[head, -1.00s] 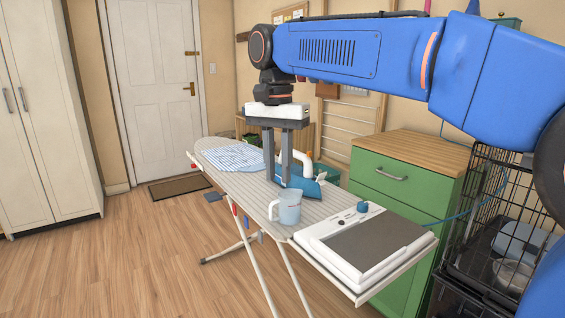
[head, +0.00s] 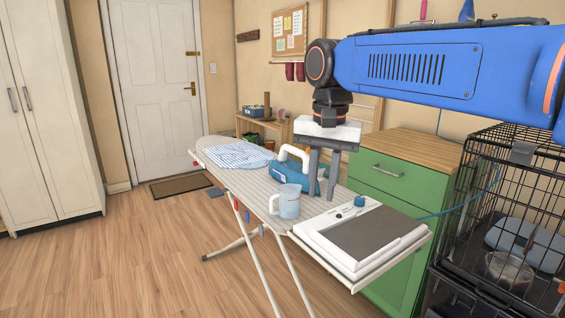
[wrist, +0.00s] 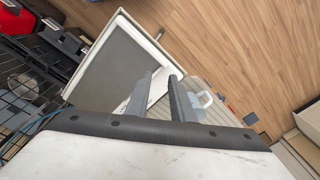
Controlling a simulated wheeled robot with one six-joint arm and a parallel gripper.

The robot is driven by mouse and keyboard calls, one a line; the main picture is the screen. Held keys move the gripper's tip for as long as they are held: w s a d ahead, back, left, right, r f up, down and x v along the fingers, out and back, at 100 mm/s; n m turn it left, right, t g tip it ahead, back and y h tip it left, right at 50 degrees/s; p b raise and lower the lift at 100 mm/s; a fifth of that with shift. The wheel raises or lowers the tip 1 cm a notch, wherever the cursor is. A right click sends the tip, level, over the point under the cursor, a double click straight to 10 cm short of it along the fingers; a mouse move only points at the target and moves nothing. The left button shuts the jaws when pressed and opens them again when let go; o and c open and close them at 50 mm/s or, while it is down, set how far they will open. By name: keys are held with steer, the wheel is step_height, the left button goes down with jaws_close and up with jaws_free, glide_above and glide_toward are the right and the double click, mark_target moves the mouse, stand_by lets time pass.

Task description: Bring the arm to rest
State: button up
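My gripper (head: 323,196) points down above the right part of the ironing board (head: 236,182), near the white and grey iron rest (head: 362,238). Its two fingers stand apart with nothing between them. In the wrist view my gripper (wrist: 155,90) also shows its fingers apart and empty, over the board near the iron rest (wrist: 108,68). A blue iron (head: 288,176) with a white handle is on the board, just left of and partly behind the fingers. My blue arm reaches in from the right.
A clear measuring cup (head: 288,203) stands on the board in front of the iron. A striped folded cloth (head: 238,156) lies at the board's far end. A green cabinet (head: 385,190) and a black wire crate (head: 510,220) stand at the right. The floor at left is clear.

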steer(key=s+d+f+n+t, duration=0.3)
steer(key=s+d+f+n, duration=0.1)
steer(key=s+d+f, duration=1.5)
step_height(320, 180, down, 2)
steer(key=shift+d+f+t, duration=0.25)
steer(key=shift+d+t, duration=0.15)
steer(key=shift+d, duration=0.3)
